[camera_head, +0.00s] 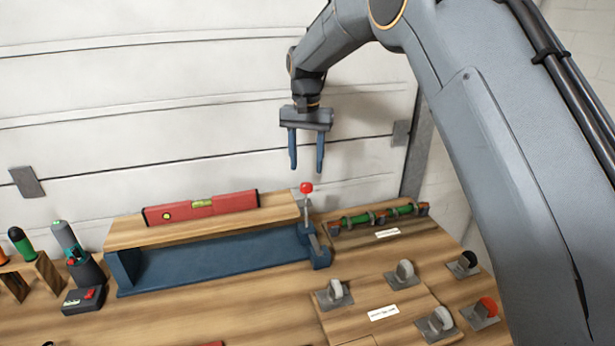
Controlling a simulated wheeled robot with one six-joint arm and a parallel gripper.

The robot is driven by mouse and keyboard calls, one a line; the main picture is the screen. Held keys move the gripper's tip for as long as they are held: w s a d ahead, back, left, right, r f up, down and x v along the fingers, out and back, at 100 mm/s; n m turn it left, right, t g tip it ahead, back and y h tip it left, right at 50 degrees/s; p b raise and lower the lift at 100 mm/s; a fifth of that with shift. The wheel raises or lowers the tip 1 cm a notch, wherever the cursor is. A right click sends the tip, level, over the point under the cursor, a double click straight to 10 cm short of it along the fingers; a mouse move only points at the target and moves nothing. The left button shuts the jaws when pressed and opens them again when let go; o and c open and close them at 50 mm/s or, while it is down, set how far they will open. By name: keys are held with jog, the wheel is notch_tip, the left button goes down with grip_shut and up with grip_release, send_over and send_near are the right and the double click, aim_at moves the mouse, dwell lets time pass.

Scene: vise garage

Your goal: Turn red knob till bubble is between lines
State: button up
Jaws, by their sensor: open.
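A red knob (306,187) tops a thin upright metal rod at the right end of a wooden beam (130,232). The beam lies over a blue metal base (215,262). The bubble and the lines are too small to make out. My gripper (307,168) points down above the red knob, its two blue fingers apart and empty. The fingertips are a little higher than the knob in the picture, with no visible contact.
Right of the beam lies a rack of green and orange parts (372,216). Several grey-white knobs on plates stand at the front right, with a red one (487,306). Dark holders with tools (85,270) stand at the left. A white panelled wall (130,110) rises behind.

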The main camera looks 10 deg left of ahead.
aim_at(306, 184)
jog(key=shift+f+p, duration=0.95)
jog(key=shift+f, duration=2.05)
jog(key=c, duration=1.1)
